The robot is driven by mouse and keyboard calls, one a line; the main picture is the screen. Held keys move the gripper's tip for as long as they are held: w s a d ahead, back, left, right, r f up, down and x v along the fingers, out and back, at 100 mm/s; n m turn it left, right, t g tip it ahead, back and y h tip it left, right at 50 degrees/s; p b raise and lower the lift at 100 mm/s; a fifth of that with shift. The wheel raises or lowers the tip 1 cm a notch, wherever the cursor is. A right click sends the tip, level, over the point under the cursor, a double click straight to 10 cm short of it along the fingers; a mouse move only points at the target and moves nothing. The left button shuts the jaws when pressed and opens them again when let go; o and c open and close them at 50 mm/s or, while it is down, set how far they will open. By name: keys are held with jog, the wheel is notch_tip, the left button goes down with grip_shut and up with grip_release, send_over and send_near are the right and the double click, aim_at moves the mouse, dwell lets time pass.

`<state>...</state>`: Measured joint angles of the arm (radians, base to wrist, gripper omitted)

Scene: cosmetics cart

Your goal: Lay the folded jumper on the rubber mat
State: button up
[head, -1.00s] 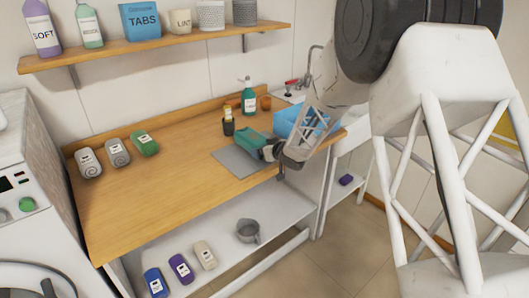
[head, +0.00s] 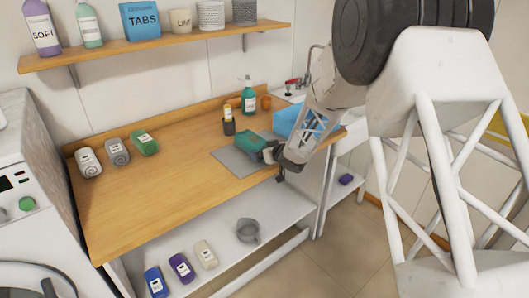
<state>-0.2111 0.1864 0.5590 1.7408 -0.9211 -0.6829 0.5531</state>
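A folded teal-green bundle, which I take to be the folded jumper (head: 250,145), is at the right end of the wooden worktop, over the grey rubber mat (head: 228,158). Its right end meets my gripper (head: 270,156), which reaches in from the right near the worktop's front edge. My gripper appears shut on that end, though its fingertips are small and partly hidden. The bundle looks tilted and covers part of the mat. I cannot tell whether its underside touches the mat.
A blue basin (head: 290,121) stands close behind my gripper. Several rolled bundles, one green (head: 145,142), lie at the left. The worktop's middle (head: 185,175) is clear.

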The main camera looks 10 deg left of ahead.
jog(key=v, duration=1.2)
jog(key=shift+r, duration=0.2)
dwell(0.7)
jog(key=s+d+r+m+h, duration=0.6)
jog(key=s+d+r+h, duration=0.3)
jog(key=s+d+r, duration=0.55)
jog(key=s+d+m+g, duration=0.1)
jog(key=s+d+g, duration=0.1)
jog(key=s, duration=1.4)
jog(key=s+d+m+g, duration=0.2)
jog(key=s+g, duration=0.3)
jog(key=s, duration=1.1)
jog(key=shift+s+d+r+h, duration=0.3)
jog(key=shift+s+d+r, duration=0.05)
jog(key=shift+d, duration=0.25)
